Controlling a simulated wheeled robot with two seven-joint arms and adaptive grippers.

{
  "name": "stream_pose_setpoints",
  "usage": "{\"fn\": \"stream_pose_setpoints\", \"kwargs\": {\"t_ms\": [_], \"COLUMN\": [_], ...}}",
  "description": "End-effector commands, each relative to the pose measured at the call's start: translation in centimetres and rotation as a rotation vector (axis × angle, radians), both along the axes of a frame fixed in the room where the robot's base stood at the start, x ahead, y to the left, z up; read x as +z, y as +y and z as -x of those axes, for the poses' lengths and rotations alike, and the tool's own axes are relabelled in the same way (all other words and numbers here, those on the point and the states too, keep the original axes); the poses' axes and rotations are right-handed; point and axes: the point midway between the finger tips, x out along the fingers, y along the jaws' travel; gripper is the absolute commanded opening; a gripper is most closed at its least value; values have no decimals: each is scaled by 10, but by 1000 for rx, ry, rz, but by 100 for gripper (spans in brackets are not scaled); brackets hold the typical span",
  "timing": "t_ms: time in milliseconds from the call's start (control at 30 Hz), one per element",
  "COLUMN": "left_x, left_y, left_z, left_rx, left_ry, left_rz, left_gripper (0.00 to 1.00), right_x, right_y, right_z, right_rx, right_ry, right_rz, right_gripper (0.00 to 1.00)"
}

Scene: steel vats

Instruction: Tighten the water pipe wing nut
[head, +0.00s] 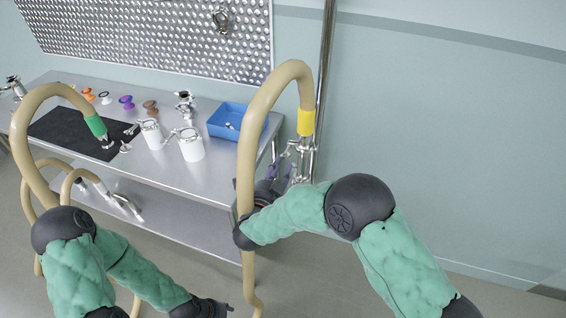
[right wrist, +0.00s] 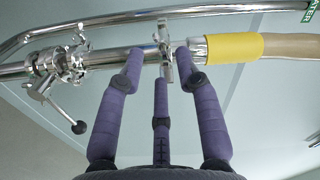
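The water pipe is a steel pipe (right wrist: 110,56), joined by a clamp with a wing nut (right wrist: 164,62) to a beige hose with a yellow collar (right wrist: 234,47). In the head view the yellow collar (head: 306,122) hangs above the steel fittings (head: 302,158). My right gripper (right wrist: 160,62) has purple fingers spread on either side of the clamp, with a gap between the tips. Contact with the wing nut cannot be told. In the head view my right gripper (head: 279,172) is partly behind the hose. My left gripper (head: 222,307) is low at the bottom edge, its fingers unclear.
A valve with a black-knobbed lever (right wrist: 62,80) sits left of the clamp. A steel table (head: 190,178) holds white canisters (head: 191,147), a blue tray (head: 248,124) and a black mat (head: 60,128). A green-collared hose (head: 40,95) arches at left. The right wall area is clear.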

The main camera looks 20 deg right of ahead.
Motion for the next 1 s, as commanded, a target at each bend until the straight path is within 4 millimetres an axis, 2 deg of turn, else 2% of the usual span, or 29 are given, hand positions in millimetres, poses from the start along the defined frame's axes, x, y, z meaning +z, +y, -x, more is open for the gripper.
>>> {"fn": "stream_pose_setpoints", "kwargs": {"t_ms": [233, 633, 700, 767, 1000], "left_x": [-6, -7, -7, -7, -7], "left_y": [0, 0, 0, 0, 0], "left_z": [0, 0, 0, 0, 0], "left_rx": [0, 0, 0, 0, 0], "left_ry": [0, 0, 0, 0, 0], "left_rz": [0, 0, 0, 0, 0], "left_gripper": [40, 40, 40, 40, 40], "right_x": [0, 1, 1, 1, 0], "right_y": [-16, -20, -20, -19, -19], "right_z": [-24, -29, -29, -29, -29], "right_rx": [-1, 0, 0, 0, 0], "right_ry": [-1, -1, -1, -1, -2], "right_rz": [-1, 0, 0, 0, -2], "right_gripper": [35, 35, 15, 0, 0]}}
